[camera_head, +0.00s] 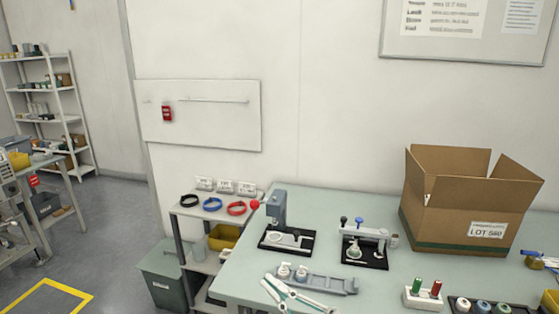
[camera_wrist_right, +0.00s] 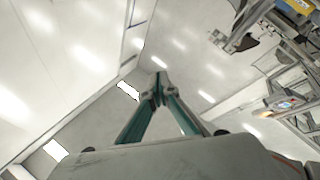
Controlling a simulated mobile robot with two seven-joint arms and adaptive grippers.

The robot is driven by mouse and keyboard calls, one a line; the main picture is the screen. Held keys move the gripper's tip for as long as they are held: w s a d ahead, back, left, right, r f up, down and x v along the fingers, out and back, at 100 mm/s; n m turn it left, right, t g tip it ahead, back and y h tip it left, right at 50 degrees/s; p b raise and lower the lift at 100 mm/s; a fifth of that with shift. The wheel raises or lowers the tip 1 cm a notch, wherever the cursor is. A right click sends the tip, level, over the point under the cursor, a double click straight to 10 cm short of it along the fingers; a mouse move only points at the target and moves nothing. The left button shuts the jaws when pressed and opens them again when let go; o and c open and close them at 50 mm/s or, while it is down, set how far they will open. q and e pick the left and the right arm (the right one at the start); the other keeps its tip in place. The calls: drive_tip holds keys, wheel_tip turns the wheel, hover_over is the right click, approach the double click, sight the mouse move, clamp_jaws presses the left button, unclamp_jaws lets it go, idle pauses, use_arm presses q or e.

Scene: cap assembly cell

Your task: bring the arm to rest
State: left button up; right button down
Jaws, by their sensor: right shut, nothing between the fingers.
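My right gripper (camera_head: 271,281) shows at the bottom middle of the head view, with pale and teal fingers meeting at their tips. It is shut and empty. Its fingers overlap the front edge of the green-grey worktable (camera_head: 385,288) and the left end of a grey rail (camera_head: 330,283) in the picture; I cannot tell the height between them. In the right wrist view the closed fingertips (camera_wrist_right: 158,90) point at a bright wall and ceiling area, with nothing between them. My left gripper is not in view.
On the table stand a grey press (camera_head: 278,215), a black-based fixture (camera_head: 365,245), an open carton (camera_head: 465,215), a block with green and red pegs (camera_head: 423,295) and a dark tray (camera_head: 470,311). A small shelf cart (camera_head: 200,213) adjoins its left side.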

drive_tip(key=d+f+m+t+h, duration=0.1)
drive_tip(key=d+f+m+h, duration=0.45)
drive_tip(key=f, duration=0.45)
drive_tip(key=d+f+m+t+h, duration=0.2)
drive_tip(key=d+f+m+h, duration=0.4)
drive_tip(key=f, duration=0.4)
drive_tip(key=s+d+f+m+g+h, duration=0.1)
drive_tip(key=s+d+f+g+h, duration=0.1)
drive_tip(key=s+d+f, duration=0.3)
drive_tip(key=s+d+f+m+g+h, duration=0.1)
drive_tip(key=s+d+f+g+h, duration=0.1)
drive_tip(key=s+d+f, duration=0.3)
drive_tip(key=s+f+g, duration=0.1)
drive_tip(key=s+f, duration=0.2)
drive_tip(key=f, duration=0.3)
drive_tip(key=shift+s+d+f, duration=0.15)
drive_tip(key=shift+s+f, duration=0.2)
drive_tip(key=shift+s, duration=0.05)
